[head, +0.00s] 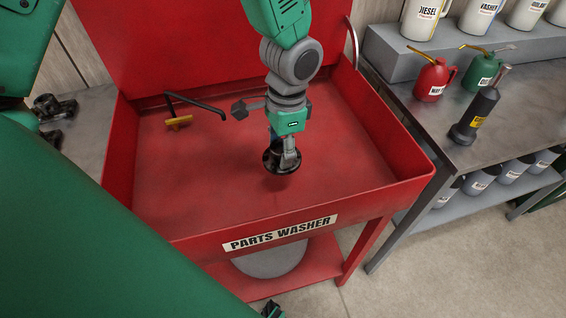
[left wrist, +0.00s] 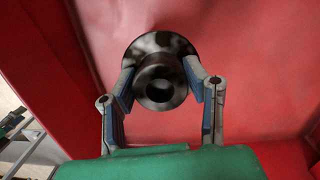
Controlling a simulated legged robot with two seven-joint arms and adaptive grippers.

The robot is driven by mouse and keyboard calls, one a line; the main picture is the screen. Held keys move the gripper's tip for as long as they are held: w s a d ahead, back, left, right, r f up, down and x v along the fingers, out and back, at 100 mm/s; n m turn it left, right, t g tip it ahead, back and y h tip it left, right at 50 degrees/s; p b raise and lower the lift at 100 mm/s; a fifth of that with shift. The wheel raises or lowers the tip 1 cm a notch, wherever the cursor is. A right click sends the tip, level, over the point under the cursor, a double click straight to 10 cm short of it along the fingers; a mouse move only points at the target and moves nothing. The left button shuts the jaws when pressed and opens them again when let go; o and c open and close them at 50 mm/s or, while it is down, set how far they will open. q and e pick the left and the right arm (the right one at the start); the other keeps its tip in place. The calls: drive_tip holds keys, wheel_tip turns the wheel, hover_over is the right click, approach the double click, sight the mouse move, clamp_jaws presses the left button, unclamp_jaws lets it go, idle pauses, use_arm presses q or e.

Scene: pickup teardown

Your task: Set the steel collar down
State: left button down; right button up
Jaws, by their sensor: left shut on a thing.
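The steel collar (head: 272,164) is a dark, flanged ring with a hub and a central hole. In the left wrist view the collar (left wrist: 147,46) shows its round flange and hub between the two fingers. My left gripper (head: 288,158) reaches down into the red parts washer (head: 350,213) and is shut on the collar, one finger on each side. The collar is over the basin's red floor; I cannot tell whether it touches it.
A black spout with a yellow handle (head: 179,121) stands at the basin's back left. Raised walls enclose the basin, with bare floor around the collar. A grey bench (head: 455,155) at right holds a red oil can (head: 431,80), a green can and a dark cylinder.

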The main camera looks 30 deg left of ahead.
sight(281, 148)
use_arm(q)
drive_tip(key=a+m, duration=0.1)
drive_tip(key=m, duration=0.2)
drive_tip(key=w+m, duration=0.1)
drive_tip(key=m, duration=0.2)
drive_tip(key=w+a+m+t, duration=0.1)
drive_tip(key=m, duration=0.3)
drive_tip(key=shift+w+a+r+y, duration=0.15)
drive_tip(key=shift+w+a+y, duration=0.05)
drive_tip(key=shift+a+y, duration=0.15)
drive_tip(key=shift+w+r+m, duration=0.25)
drive_tip(key=shift+r+m, duration=0.05)
drive_tip(key=shift+m, duration=0.7)
drive_tip(key=f+m, duration=0.2)
drive_tip(key=f, duration=0.1)
drive_tip(key=w+f+m, duration=0.1)
drive_tip(key=f, duration=0.1)
drive_tip(key=shift+d+f+t+b, duration=0.1)
drive_tip(key=shift+t+b, duration=0.2)
drive_tip(key=shift+b, duration=0.05)
drive_tip(key=shift+a+f, duration=0.3)
drive_tip(key=shift+f, duration=0.35)
wheel_tip(281, 148, down, 3)
drive_tip(key=shift+s+d+b, duration=0.1)
drive_tip(key=shift+s+b, duration=0.05)
drive_tip(key=shift+b, duration=0.2)
drive_tip(key=shift+d, duration=0.3)
use_arm(e)
drive_tip(key=shift+f, duration=0.9)
